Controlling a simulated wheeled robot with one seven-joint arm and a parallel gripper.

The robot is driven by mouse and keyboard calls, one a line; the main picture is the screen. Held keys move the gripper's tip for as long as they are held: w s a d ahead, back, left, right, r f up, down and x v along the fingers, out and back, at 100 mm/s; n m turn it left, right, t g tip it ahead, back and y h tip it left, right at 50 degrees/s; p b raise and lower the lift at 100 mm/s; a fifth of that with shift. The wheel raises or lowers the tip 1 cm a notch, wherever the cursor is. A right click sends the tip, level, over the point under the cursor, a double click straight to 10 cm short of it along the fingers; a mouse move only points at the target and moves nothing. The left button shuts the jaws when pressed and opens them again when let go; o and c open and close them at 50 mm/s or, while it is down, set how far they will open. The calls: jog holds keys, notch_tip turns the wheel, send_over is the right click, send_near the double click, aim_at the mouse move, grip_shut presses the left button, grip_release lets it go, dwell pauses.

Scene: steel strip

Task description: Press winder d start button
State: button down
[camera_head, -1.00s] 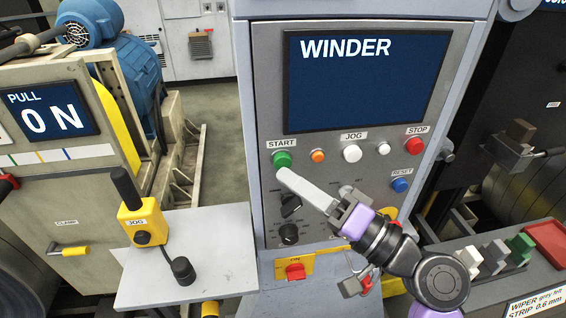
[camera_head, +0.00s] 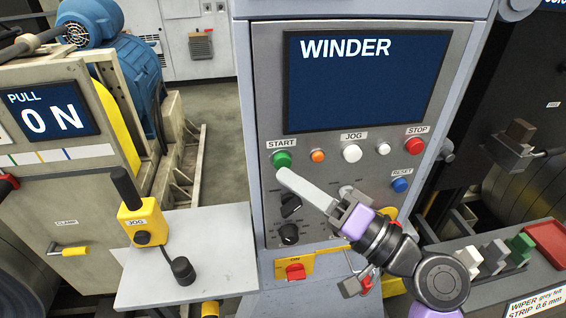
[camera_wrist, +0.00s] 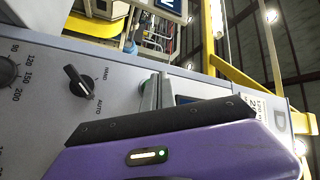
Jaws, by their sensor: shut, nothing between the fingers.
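The winder panel (camera_head: 262,100) stands upright with a dark blue screen (camera_head: 360,95) reading WINDER. The green start button (camera_head: 282,159) sits below the START label at the panel's left. My gripper (camera_head: 283,176) is shut and empty, its pale fingers pointing up and left, with the tips just below the green button in the head view. I cannot tell whether the tips touch the panel. In the wrist view, my purple gripper body fills the bottom, the fingers (camera_wrist: 150,92) show partly, and a small green spot shows beyond them; the button face is not clearly visible.
An orange button (camera_head: 317,156), white jog button (camera_head: 352,153), red stop button (camera_head: 414,145) and blue reset button (camera_head: 400,185) are nearby. Black knobs (camera_head: 290,205) lie below the fingers. A yellow jog box (camera_head: 142,222) stands on a shelf (camera_head: 222,245) at left.

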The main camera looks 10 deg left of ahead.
jog(key=shift+w, duration=0.15)
jog(key=shift+w+a, duration=0.1)
jog(key=shift+w, duration=0.15)
jog(key=shift+w+a+b, duration=0.15)
jog(key=shift+w+b, duration=0.35)
jog(key=shift+w, duration=0.1)
dwell(1.1)
jog(key=shift+s, duration=0.1)
jog(key=shift+s+d, duration=0.3)
jog(key=shift+s, duration=0.6)
jog(key=shift+s, duration=0.1)
jog(key=shift+s+d, duration=0.2)
jog(key=shift+s, duration=0.6)
jog(key=shift+s+d, duration=0.25)
jog(key=shift+s, duration=0.5)
jog(key=shift+s+d, duration=0.2)
jog(key=shift+s, duration=0.6)
